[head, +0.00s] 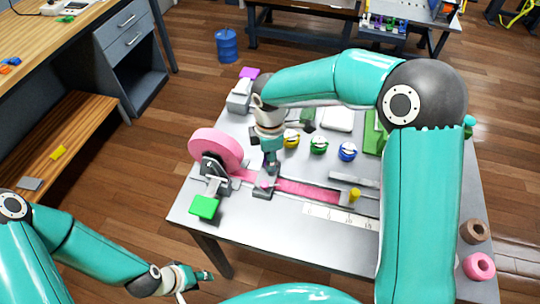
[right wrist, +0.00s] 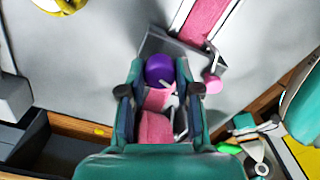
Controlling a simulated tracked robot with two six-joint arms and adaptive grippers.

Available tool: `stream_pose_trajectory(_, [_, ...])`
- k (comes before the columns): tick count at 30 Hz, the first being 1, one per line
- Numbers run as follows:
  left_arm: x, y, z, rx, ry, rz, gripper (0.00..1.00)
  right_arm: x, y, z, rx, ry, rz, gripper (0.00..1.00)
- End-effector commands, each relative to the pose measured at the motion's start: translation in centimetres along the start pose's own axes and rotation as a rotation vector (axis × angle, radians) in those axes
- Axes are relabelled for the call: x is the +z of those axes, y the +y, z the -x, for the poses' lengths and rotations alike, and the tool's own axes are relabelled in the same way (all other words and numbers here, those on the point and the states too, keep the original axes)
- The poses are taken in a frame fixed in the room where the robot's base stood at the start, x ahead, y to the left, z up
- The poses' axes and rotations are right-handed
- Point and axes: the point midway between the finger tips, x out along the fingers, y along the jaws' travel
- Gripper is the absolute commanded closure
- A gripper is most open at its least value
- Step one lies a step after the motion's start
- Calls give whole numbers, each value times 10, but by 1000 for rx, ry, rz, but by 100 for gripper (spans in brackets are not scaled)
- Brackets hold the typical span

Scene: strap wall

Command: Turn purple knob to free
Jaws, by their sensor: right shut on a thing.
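The purple knob (right wrist: 159,69) sits on a grey strap fixture (right wrist: 152,45) and shows between my right gripper's fingers in the right wrist view. My right gripper (right wrist: 162,90) is shut on the purple knob. In the head view the right gripper (head: 271,160) points down over the same fixture (head: 266,184), and the knob is hidden there. A pink strap (head: 310,190) runs through the fixture. A small pink knob (right wrist: 213,85) is at the fixture's side. My left gripper (head: 195,280) is low at the left, away from the table, and its opening is unclear.
A pink strap roll (head: 215,149) stands left of the fixture, with a green block (head: 204,207) in front. Yellow (head: 291,139), green (head: 319,145) and blue (head: 347,151) round parts stand behind the strap. Two rolls (head: 478,266) lie at the right edge.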

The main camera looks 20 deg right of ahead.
Motion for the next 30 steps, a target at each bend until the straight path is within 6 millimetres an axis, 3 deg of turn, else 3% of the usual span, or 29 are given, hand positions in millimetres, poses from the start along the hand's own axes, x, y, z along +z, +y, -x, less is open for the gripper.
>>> stream_pose_trajectory(12, [0,3,7,0,0,0,60,0,2,2,5,1,276,100])
stream_pose_trajectory(30, [0,3,8,0,0,0,60,0,2,2,7,0,346,100])
